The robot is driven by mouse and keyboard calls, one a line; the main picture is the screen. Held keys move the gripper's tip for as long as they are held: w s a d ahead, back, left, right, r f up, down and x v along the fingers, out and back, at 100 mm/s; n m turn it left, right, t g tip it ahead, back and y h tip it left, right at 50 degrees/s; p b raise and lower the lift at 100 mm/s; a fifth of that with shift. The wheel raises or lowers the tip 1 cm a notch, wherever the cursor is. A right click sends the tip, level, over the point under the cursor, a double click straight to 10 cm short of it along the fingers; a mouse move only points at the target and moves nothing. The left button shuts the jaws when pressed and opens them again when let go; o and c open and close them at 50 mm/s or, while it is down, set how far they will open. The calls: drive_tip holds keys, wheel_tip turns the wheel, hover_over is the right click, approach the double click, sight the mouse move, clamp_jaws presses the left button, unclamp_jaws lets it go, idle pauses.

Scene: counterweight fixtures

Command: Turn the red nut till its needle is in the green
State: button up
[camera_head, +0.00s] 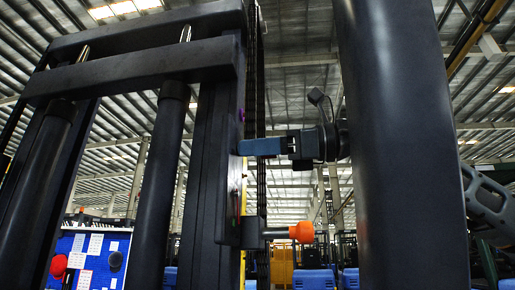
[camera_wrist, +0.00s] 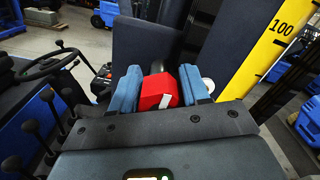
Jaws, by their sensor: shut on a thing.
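The red nut (camera_wrist: 155,88) shows in the wrist view, between the two blue fingers of my gripper (camera_wrist: 160,86). The fingers are shut on its sides. The nut's near face carries a white mark that is tilted. In the head view my gripper (camera_head: 262,146) reaches left to the dark mast (camera_head: 210,150), and its fingers hide the nut.
An orange knob (camera_head: 302,232) on a short rod sticks out of the mast below my gripper. A yellow scale (camera_wrist: 272,45) marked 100 stands at the right in the wrist view. A steering wheel (camera_wrist: 45,65) and levers (camera_wrist: 30,125) are at the left.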

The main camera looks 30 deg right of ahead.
drive_tip(key=m+b, duration=0.2)
drive_tip(key=shift+f+m, duration=0.1)
drive_tip(key=shift+m, duration=0.2)
drive_tip(key=m+b, duration=0.2)
drive_tip(key=m, duration=0.1)
drive_tip(key=shift+d+m, duration=0.1)
drive_tip(key=shift+m, duration=0.2)
drive_tip(key=m+b, duration=0.1)
drive_tip(key=m, duration=0.1)
drive_tip(key=m+b, duration=0.1)
drive_tip(key=m, duration=0.2)
drive_tip(key=shift+w+r+m, duration=0.1)
drive_tip(key=shift+r+m, duration=0.1)
drive_tip(key=shift+m, duration=0.1)
drive_tip(key=shift+d, duration=0.1)
drive_tip(key=shift+r, duration=0.1)
drive_tip(key=o, duration=1)
drive_tip(key=shift+o, duration=0.2)
drive_tip(key=shift+f, duration=0.2)
drive_tip(key=b+v, duration=0.1)
drive_tip(key=v, duration=0.6)
drive_tip(key=shift+d+b, duration=0.25)
drive_tip(key=shift+b, duration=0.15)
